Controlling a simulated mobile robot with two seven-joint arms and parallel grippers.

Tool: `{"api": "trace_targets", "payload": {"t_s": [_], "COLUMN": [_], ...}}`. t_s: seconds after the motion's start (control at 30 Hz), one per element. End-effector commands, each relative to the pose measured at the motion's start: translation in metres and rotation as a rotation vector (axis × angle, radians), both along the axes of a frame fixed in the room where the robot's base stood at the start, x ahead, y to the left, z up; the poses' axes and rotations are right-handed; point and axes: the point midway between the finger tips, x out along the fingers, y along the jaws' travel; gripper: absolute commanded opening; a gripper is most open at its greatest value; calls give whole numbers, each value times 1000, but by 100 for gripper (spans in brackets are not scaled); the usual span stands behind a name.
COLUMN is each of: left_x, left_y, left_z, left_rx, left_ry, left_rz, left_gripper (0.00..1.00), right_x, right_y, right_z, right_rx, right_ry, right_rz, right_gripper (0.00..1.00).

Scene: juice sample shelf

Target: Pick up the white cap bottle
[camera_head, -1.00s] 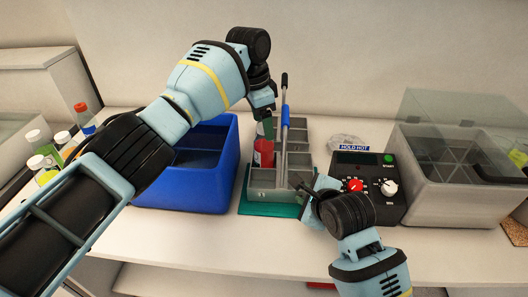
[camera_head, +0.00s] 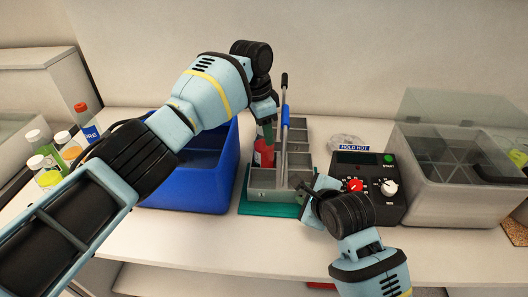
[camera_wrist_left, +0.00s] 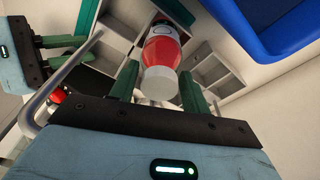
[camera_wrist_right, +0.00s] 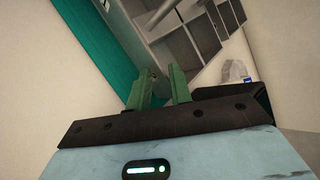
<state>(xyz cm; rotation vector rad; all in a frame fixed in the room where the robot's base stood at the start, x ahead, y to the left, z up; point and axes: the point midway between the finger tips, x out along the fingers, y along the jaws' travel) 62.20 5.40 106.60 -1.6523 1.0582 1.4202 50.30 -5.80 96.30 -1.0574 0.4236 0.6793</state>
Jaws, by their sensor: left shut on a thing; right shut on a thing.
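The white cap bottle (camera_head: 263,155) holds red juice and stands in a compartment of the grey caddy (camera_head: 262,180). In the left wrist view its white cap (camera_wrist_left: 159,84) faces the camera, between the green fingers. My left gripper (camera_head: 266,122) reaches down from above and is shut on the bottle near its cap. My right gripper (camera_head: 304,188) is at the caddy's front right. It is shut on the caddy's edge, and its fingers (camera_wrist_right: 160,88) meet the grey wall in the right wrist view.
The caddy has an upright handle (camera_head: 285,115) and stands on a teal mat (camera_head: 262,209). A blue bin (camera_head: 190,195) is left of it. A black control box (camera_head: 368,180) and a clear-lidded grey container (camera_head: 435,195) are right. Several other bottles (camera_head: 47,178) stand far left.

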Motion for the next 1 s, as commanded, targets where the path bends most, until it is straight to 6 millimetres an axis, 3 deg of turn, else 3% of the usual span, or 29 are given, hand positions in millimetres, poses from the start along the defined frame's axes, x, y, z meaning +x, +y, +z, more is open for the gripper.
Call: {"api": "trace_targets", "payload": {"t_s": [0.03, 0.37, 0.47, 0.87, 1.0], "left_x": [0, 0, 1, 0, -6], "left_y": [0, 0, 0, -1, -1], "left_z": [-3, 1, 9, 74, 68], "left_rx": [1, -1, -1, -2, -2], "left_ry": [4, 2, 0, -2, 2], "left_rz": [0, 0, 0, -1, -2], "left_gripper": [0, 0, 0, 0, 0], "right_x": [-1, -2, -2, -2, -2], "right_y": [-1, -1, -1, -1, -1], "right_z": [-7, -7, -7, -8, -8], "right_rx": [-4, -5, -5, -5, -5], "right_ry": [15, 17, 17, 18, 18], "right_rz": [-2, -2, -2, -2, -2], "right_gripper": [6, 6, 6, 6, 6]}}
